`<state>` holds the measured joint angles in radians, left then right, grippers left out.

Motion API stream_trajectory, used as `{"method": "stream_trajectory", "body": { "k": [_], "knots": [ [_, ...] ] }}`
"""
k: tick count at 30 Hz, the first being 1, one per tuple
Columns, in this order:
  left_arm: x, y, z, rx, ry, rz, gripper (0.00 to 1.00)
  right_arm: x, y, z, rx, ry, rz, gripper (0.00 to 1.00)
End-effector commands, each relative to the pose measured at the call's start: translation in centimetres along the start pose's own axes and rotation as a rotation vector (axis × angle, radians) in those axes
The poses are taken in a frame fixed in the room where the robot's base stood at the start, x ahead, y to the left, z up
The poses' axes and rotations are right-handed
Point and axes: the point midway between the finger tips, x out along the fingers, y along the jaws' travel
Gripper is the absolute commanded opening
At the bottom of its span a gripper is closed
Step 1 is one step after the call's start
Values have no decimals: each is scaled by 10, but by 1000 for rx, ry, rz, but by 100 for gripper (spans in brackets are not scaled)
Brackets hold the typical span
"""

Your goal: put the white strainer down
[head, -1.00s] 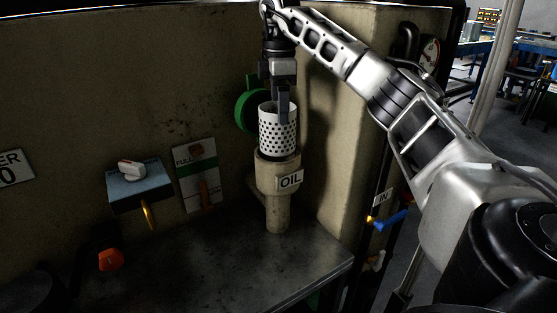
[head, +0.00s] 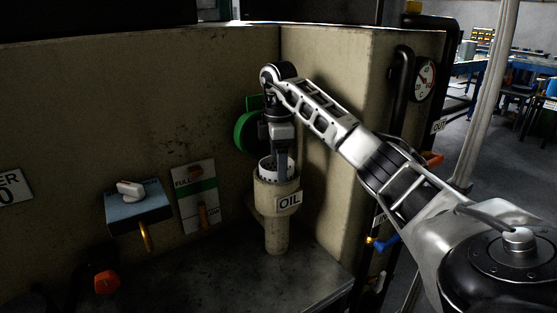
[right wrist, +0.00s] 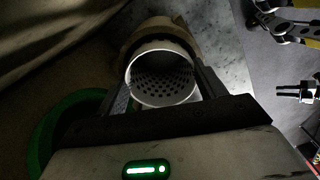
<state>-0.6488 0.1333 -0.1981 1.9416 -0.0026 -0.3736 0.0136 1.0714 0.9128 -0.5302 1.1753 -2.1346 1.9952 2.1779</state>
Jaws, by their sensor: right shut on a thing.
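The white strainer (head: 267,170), a perforated cylinder, sits mostly inside the beige filler neck labelled OIL (head: 276,215). Only its upper rim and top rows of holes show above the neck in the head view; its lower part is hidden. My right gripper (head: 281,168) is over the neck, pointing down, and is shut on the strainer. In the right wrist view I look into the strainer (right wrist: 162,82), open end toward me, between the fingers, with the neck (right wrist: 140,36) around it. My left gripper is not in view.
A green round part (head: 246,132) is on the wall just behind the gripper. A blue box with a white knob (head: 139,205) and a FULL gauge plate (head: 197,205) are at left. The beige wall rises close on the right. The dark ledge (head: 215,262) below is mostly clear.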

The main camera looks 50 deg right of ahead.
Motion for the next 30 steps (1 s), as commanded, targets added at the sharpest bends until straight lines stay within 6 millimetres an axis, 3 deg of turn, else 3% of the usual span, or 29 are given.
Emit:
{"method": "stream_trajectory", "body": {
  "k": [3,4,6,20,30],
  "knots": [
    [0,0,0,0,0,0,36,3,0,0,0,0,-1,36],
    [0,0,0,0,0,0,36,3,0,0,0,0,-1,72],
    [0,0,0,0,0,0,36,3,0,0,0,0,0,91],
    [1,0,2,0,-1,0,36,-6,0,0,-1,1,2,91],
    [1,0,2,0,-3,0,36,-63,1,0,1,1,6,91]
  ]
}}
